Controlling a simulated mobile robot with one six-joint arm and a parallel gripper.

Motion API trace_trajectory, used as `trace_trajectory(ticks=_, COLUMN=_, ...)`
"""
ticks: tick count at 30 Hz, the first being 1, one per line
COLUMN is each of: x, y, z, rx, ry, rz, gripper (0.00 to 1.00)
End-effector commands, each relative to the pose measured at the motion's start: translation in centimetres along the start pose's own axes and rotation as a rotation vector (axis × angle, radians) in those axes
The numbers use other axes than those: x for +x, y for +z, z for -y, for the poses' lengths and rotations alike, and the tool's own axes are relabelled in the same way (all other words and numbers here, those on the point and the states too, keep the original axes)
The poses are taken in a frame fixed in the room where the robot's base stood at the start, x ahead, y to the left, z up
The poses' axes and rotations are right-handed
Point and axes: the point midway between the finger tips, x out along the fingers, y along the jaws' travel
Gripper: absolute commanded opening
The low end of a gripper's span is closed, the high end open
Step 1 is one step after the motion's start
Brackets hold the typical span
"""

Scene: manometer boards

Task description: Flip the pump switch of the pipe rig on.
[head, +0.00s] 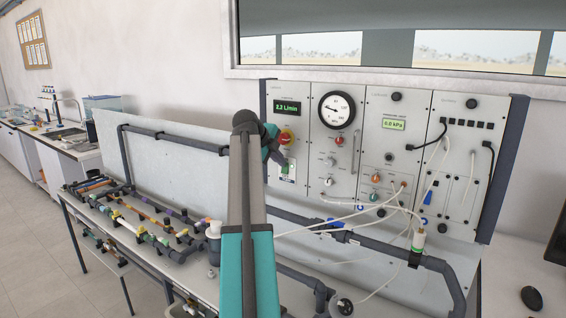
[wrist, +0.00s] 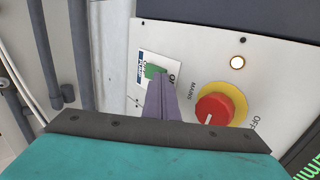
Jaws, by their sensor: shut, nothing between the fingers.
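The pump switch shows in the wrist view as a green rocker (wrist: 154,71) on a small white plate at the left end of the panel. Its plate (head: 287,171) is also seen in the head view, below the red mains knob. My gripper (wrist: 161,82) is shut and empty. Its fingertips are right at the green rocker and cover part of it. I cannot tell whether they touch it or which way the rocker is tilted. In the head view my arm and gripper partly hide this end of the panel. A lamp (wrist: 238,63) near the mains knob is lit.
The red mains knob on a yellow ring (wrist: 216,107) is close beside my fingers. The flow display (head: 287,107) reads about 2.2 L/min. A round gauge (head: 337,110) and valves are to the right. Pipes (head: 170,138) and loose tubes (head: 340,217) run around the rig.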

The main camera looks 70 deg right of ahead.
Motion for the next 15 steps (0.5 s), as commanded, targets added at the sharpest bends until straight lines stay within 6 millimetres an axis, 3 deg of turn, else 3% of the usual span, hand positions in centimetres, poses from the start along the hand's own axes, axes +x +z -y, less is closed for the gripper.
trace_trajectory(ticks=15, x=-1.0, y=0.7, z=0.0, rx=-0.008, ry=-0.001, rz=0.004, gripper=0.00)
